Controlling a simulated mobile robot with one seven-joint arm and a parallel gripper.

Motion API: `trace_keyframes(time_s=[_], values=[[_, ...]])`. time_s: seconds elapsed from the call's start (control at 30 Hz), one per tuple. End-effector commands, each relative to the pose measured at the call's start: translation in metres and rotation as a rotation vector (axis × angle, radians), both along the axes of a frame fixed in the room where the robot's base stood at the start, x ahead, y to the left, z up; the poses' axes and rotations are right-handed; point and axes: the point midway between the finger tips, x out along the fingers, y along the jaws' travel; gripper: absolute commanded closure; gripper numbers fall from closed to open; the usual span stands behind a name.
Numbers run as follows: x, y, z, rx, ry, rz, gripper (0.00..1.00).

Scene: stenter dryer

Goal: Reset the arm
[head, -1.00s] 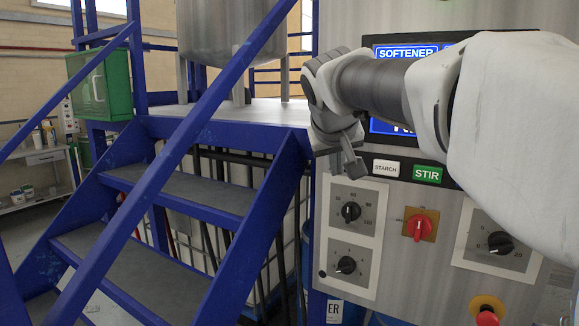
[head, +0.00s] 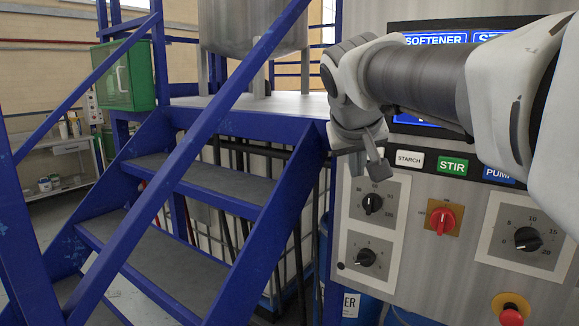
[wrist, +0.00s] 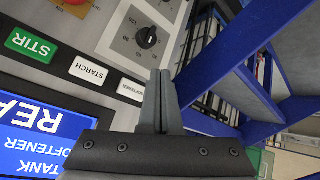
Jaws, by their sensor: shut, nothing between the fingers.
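My gripper (head: 376,163) is at the left edge of the control panel (head: 400,225), in front of the area beside the STARCH label. Its fingers are shut and empty, and they also show at the bottom middle of the wrist view (wrist: 161,98). My grey-white arm reaches in from the right in the head view and hides much of the blue screen (head: 420,38). I cannot tell from these views whether the fingers touch the panel.
The panel carries a red switch (head: 441,220), black knobs (head: 372,203) and a red push button (head: 511,313). Blue stairs (head: 190,190) with railings stand close on the left. A green box (head: 125,76) hangs behind them. Open floor shows at far left.

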Motion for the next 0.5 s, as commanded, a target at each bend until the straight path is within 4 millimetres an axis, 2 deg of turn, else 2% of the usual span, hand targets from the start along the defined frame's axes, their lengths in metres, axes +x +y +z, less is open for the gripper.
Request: trace_keyframes(time_s=[0.17, 0.4, 0.5], values=[[-0.064, -0.008, -0.042, 0.035, 0.076, 0.004, 1.0], [-0.162, -0.015, -0.123, 0.134, 0.186, 0.015, 1.0], [-0.194, -0.015, -0.154, 0.179, 0.22, 0.021, 1.0]])
